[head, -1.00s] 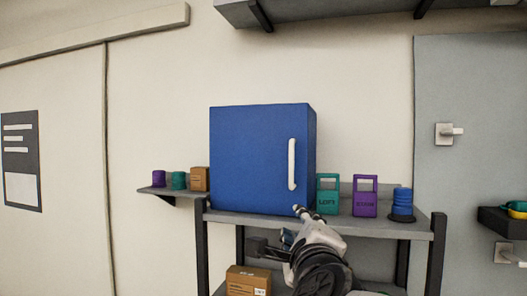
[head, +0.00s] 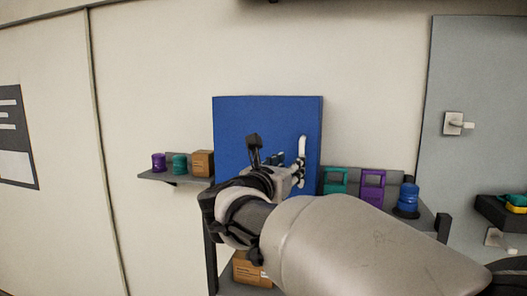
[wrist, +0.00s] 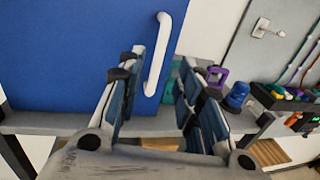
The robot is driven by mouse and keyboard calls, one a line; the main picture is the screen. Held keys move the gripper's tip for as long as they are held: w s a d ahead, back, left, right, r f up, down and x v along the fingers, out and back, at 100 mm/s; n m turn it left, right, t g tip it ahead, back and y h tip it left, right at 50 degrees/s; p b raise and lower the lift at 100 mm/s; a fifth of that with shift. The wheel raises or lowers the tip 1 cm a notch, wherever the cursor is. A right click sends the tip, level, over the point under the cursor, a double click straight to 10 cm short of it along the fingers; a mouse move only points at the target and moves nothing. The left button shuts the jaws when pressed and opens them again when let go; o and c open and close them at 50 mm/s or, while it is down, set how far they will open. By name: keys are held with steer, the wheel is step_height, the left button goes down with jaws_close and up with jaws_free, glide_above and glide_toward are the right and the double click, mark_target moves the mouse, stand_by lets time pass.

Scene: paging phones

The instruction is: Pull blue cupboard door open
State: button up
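The blue cupboard (head: 235,125) stands on a grey shelf rack, and its flat door faces me. The door looks shut. Its white vertical bar handle (head: 302,146) is near the door's right edge; the handle also shows in the wrist view (wrist: 158,52). My gripper (head: 277,156) is in front of the door, at the height of the handle's lower part. In the wrist view my gripper (wrist: 160,64) is open, with the handle between the two fingers in the picture and nothing held. My arm hides the door's lower part.
Right of the cupboard stand a teal tag-shaped item (head: 335,181), a purple one (head: 373,186) and a blue spool-like item (head: 408,198). A side shelf at left holds small containers and a cardboard box (head: 202,163). A grey door (head: 470,80) is at right.

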steer(key=p, duration=0.3)
glide_above(300, 184)
steer(key=shift+w+d, duration=0.15)
steer(key=shift+w, duration=0.2)
steer(key=shift+c, duration=0.2)
jaws_close()
